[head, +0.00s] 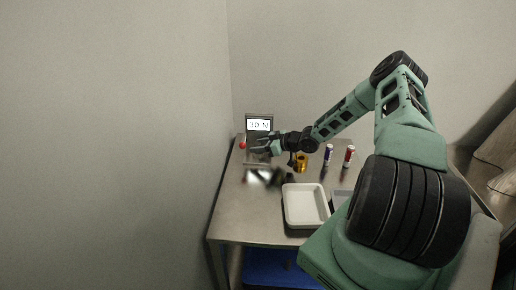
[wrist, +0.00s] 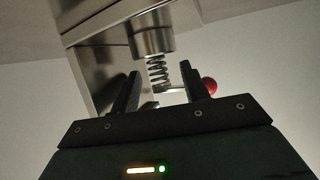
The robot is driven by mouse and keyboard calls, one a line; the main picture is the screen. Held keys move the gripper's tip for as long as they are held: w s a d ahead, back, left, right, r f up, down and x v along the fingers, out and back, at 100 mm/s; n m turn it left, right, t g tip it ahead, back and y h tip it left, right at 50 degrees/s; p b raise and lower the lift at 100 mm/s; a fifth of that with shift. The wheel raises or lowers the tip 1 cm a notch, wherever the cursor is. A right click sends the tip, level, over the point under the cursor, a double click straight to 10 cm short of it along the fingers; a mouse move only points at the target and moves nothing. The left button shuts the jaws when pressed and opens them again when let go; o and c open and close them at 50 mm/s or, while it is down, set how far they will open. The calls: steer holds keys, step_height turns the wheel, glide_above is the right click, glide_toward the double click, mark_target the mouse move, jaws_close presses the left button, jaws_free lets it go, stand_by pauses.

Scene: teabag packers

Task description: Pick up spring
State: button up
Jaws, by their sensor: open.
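The spring (wrist: 158,74) is a dark metal coil in the wrist view. It sits below a shiny metal cylinder (wrist: 151,32) on a metal device. My gripper (wrist: 160,88) is open, with one finger on each side of the spring's lower part in the picture. I cannot tell whether either finger touches it. In the head view my gripper (head: 261,144) is in front of the device with a lit display (head: 259,125) at the table's back left. The spring is too small to make out there.
A red ball (wrist: 209,85) is just right of the right finger. The table's front left is clear.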

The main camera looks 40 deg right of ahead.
steer(key=shift+w+a+f, duration=0.15)
steer(key=shift+w+f, duration=0.05)
steer(key=shift+w, duration=0.2)
jaws_close()
steer(key=shift+r, duration=0.15)
